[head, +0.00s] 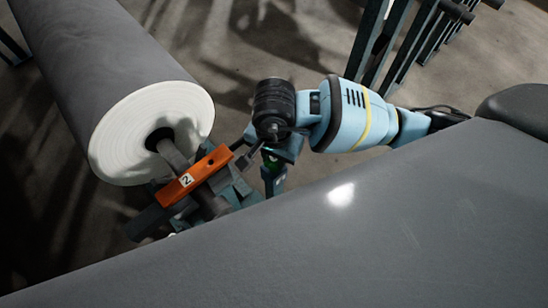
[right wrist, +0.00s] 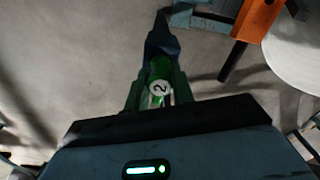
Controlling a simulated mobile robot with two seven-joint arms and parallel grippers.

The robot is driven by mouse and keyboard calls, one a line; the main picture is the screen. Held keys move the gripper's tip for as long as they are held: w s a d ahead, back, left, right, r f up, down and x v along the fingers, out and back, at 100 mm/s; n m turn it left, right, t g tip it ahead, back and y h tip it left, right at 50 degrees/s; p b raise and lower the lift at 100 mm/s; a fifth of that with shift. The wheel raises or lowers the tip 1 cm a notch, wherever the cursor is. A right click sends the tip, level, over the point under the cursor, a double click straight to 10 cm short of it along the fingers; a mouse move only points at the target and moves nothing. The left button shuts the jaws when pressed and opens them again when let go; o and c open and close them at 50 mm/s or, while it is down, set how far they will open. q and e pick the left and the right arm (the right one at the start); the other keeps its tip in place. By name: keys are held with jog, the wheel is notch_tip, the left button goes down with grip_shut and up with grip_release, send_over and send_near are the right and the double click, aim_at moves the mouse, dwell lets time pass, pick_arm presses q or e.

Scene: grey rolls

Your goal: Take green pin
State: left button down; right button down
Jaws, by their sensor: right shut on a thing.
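My right gripper (head: 272,174) hangs to the right of the grey roll's white end in the head view. In the right wrist view, the gripper (right wrist: 157,90) is shut on the green pin (right wrist: 160,68), which bears a round white label with a 2. The pin sits between the two fingers and its lower part is partly hidden by them. In the head view only a small bit of green shows at the gripper. My left gripper is not in view.
A large grey roll (head: 85,45) with a white end (head: 120,150) lies at the left on a shaft. An orange block (head: 193,177) marked 2 sits at the shaft, left of my gripper. Blue-grey stand legs (head: 385,45) rise at the upper right. Bare concrete floor lies between.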

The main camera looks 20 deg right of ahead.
notch_tip(320, 180, up, 10)
dwell(0.5)
